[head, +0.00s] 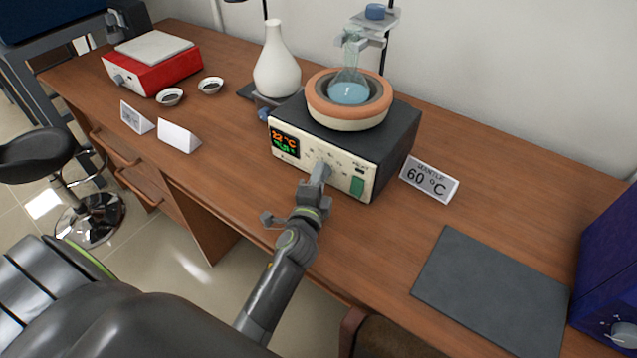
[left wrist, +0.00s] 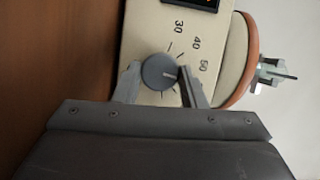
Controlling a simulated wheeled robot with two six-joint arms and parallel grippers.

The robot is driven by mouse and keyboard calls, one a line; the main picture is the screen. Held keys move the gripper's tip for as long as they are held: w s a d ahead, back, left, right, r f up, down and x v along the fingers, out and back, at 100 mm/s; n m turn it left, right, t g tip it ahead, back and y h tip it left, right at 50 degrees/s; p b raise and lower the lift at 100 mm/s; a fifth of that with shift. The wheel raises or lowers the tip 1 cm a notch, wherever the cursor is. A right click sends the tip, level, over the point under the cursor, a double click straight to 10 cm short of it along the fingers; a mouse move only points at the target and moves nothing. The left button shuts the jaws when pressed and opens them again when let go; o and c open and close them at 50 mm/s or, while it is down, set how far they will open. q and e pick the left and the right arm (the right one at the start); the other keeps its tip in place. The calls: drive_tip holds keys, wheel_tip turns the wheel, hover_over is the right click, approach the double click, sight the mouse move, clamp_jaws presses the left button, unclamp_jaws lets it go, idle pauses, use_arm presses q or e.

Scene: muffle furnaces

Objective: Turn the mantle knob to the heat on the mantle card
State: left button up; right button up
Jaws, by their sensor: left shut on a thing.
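The heating mantle (head: 345,155) is a cream-fronted dark box with an orange-rimmed bowl holding a flask of blue liquid (head: 350,93). Its display (head: 285,143) shows about 22 °C in orange, with a smaller green line I cannot read surely. The mantle card (head: 430,180) reads "MANTLE 60 °C". My left gripper (head: 320,172) is at the front panel, shut on the grey knob (left wrist: 158,72), with one finger on each side in the left wrist view. The knob's pale pointer line faces right, near the 50 side. Marks 30, 40 and 50 show; others are hidden. My right gripper is not in view.
A white flask (head: 277,65) stands left of the mantle. A red hotplate (head: 152,65), two small dishes and two more cards are farther left. A dark mat (head: 490,288) and a blue box (head: 610,280) are at right. Bare wood lies before the mantle.

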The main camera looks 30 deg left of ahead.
use_arm(q)
drive_tip(key=shift+f, duration=0.1)
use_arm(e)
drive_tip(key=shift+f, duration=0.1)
use_arm(q)
drive_tip(key=o, duration=1)
